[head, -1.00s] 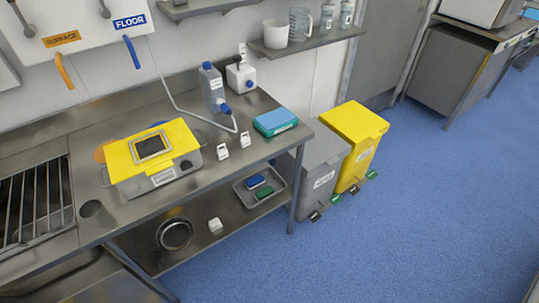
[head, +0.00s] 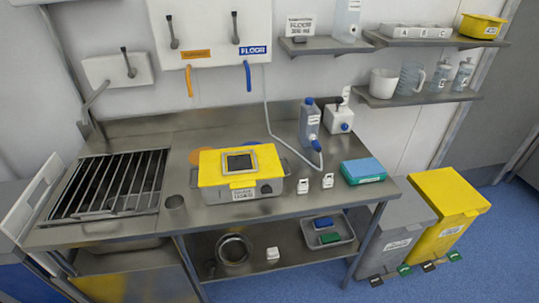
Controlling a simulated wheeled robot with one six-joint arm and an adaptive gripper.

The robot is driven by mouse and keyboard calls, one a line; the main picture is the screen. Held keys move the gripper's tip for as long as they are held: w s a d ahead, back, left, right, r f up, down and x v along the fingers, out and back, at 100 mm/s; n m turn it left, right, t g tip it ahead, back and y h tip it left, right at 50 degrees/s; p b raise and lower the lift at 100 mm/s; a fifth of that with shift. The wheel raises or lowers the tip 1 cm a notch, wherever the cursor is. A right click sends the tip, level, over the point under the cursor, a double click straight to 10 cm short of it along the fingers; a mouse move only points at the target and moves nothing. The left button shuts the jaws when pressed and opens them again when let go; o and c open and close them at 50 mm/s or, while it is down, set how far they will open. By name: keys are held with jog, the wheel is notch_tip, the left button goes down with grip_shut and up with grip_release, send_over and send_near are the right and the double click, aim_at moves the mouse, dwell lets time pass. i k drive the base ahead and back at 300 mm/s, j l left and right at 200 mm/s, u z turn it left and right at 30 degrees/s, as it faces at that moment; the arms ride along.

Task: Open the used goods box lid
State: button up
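A metal box (head: 258,193) with a yellow lid (head: 210,168) stands on the steel counter in the head view. It is the likely used goods box, but its front label is too small to read surely. The lid lies on top of the box and looks shut. A grey-framed dark panel (head: 239,162) sits on the lid. A handle shows at the box's right end. My gripper is not in view.
Grey and yellow bins (head: 443,205) stand on the floor at right. Shelves hang above.

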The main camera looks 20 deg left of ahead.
aim_at(238, 167)
jog(key=i+l+u, duration=0.1)
jog(key=u, duration=0.3)
jog(key=i+l+u, duration=0.1)
jog(key=u, duration=0.25)
jog(key=i+l+u, duration=0.1)
jog(key=u, duration=0.3)
jog(key=l, duration=0.1)
